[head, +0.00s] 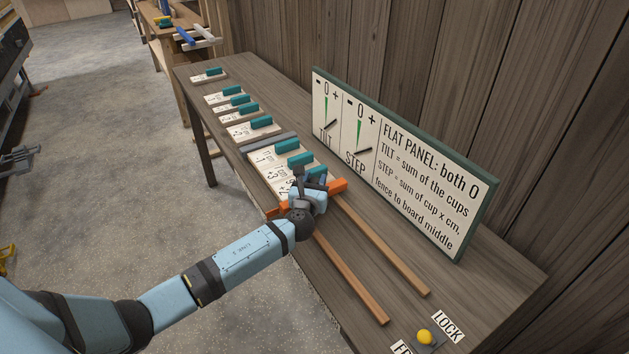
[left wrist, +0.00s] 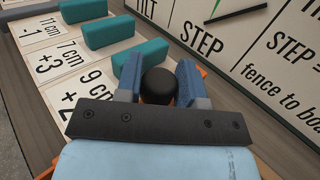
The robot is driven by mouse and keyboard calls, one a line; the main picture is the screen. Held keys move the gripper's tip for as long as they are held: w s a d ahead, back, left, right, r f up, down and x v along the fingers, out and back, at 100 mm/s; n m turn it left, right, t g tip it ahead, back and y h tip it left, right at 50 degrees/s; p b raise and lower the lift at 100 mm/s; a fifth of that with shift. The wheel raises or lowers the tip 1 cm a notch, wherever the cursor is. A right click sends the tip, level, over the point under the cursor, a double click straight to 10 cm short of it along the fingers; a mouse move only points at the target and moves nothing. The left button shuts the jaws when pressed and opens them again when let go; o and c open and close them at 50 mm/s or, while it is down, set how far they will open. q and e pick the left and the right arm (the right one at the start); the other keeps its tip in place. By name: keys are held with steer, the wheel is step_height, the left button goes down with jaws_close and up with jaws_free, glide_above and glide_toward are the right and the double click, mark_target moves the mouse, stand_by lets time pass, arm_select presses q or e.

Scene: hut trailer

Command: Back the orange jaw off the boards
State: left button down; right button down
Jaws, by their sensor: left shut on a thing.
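The orange jaw (head: 338,186) lies across two wooden rails on the bench, close against the near end of the row of boards (head: 262,172). Any gap between them is hidden by my gripper. In the left wrist view those boards (left wrist: 62,62) read 11 cm -1, 7 cm +3 and 9 cm +2, with teal blocks on them. My left gripper (head: 313,187) is over the jaw's middle. In the left wrist view its blue fingers are shut on a black round-topped knob (left wrist: 158,86). My right gripper is not in view.
A sign (head: 405,160) with TILT and STEP dials stands behind the rails (head: 385,243). A grey bar (head: 268,142) lies at the boards' far end. More boards (head: 248,130) lie beyond it. A yellow knob (head: 425,336) sits by a LOCK label. The rails' near stretch is clear.

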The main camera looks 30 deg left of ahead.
arm_select(q)
steer(key=s+d, duration=0.1)
steer(key=d, duration=0.1)
steer(key=s+d+p, duration=0.1)
steer(key=s+d, duration=0.1)
steer(key=d, duration=0.1)
steer(key=s+d+p, duration=0.1)
steer(key=d, duration=0.1)
steer(key=shift+s+d, duration=0.25)
steer(key=shift+d, duration=0.1)
steer(key=c, duration=0.7)
jaws_free()
steer(key=shift+c, duration=0.2)
steer(key=b+v, duration=0.1)
steer(key=v, duration=1.2)
steer(key=shift+s, duration=0.4)
